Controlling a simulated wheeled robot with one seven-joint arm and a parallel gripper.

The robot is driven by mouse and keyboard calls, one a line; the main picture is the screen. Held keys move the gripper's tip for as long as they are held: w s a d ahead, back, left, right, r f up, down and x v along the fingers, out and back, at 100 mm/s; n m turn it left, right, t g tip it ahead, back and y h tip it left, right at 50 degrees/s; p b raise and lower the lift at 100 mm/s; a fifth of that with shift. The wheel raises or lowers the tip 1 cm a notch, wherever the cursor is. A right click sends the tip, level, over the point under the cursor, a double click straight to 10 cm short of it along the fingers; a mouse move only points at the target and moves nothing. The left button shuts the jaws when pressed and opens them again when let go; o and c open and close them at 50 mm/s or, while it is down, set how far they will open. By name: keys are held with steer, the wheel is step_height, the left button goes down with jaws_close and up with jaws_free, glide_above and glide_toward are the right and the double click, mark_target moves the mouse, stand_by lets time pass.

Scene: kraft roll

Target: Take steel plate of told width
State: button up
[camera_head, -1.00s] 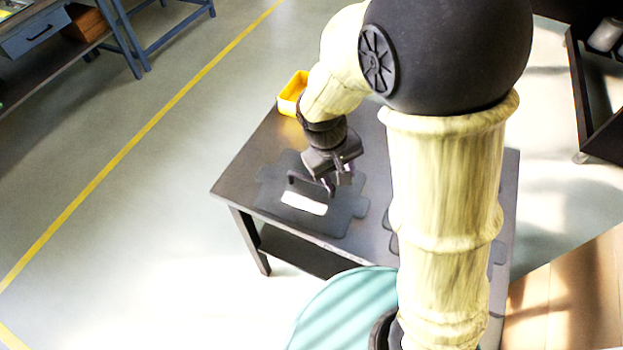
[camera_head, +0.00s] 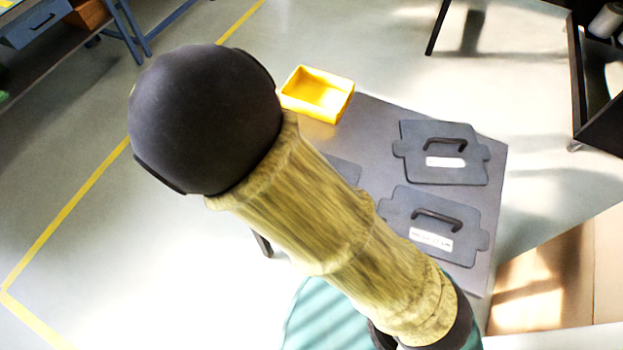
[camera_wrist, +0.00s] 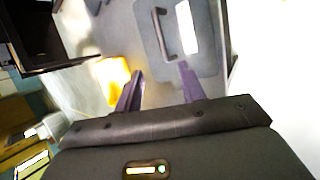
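Two dark steel plates with bar handles and white labels lie on the table's right side: a back plate (camera_head: 420,170) and a front plate (camera_head: 463,243). The label print is too small to read. A third plate (camera_head: 345,168) shows only an edge past my arm, which hides the rest. My gripper (camera_wrist: 161,72) is hidden in the head view. In the wrist view its two fingers are apart with nothing between them. Beyond the fingertips lies a plate (camera_wrist: 205,58) with its handle and white label; I cannot tell which plate this is.
The dark table (camera_head: 375,115) carries a yellow bin (camera_head: 318,92) at its back left corner. A teal round surface (camera_head: 325,315) is at the front. A dark rack (camera_head: 600,125) stands at the right and a blue workbench (camera_head: 40,30) at far left. Open floor surrounds the table.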

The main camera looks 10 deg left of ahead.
steer(key=x, duration=1.2)
steer(key=shift+d+f+p, duration=0.1)
steer(key=shift+p, duration=0.25)
steer(key=x, duration=0.4)
steer(key=shift+s+d+p, duration=0.2)
steer(key=shift+d+p, duration=0.05)
steer(key=shift+p, duration=0.1)
steer(key=shift+w+d+f, duration=0.25)
steer(key=shift+f, duration=0.2)
jaws_close()
stand_by(0.7)
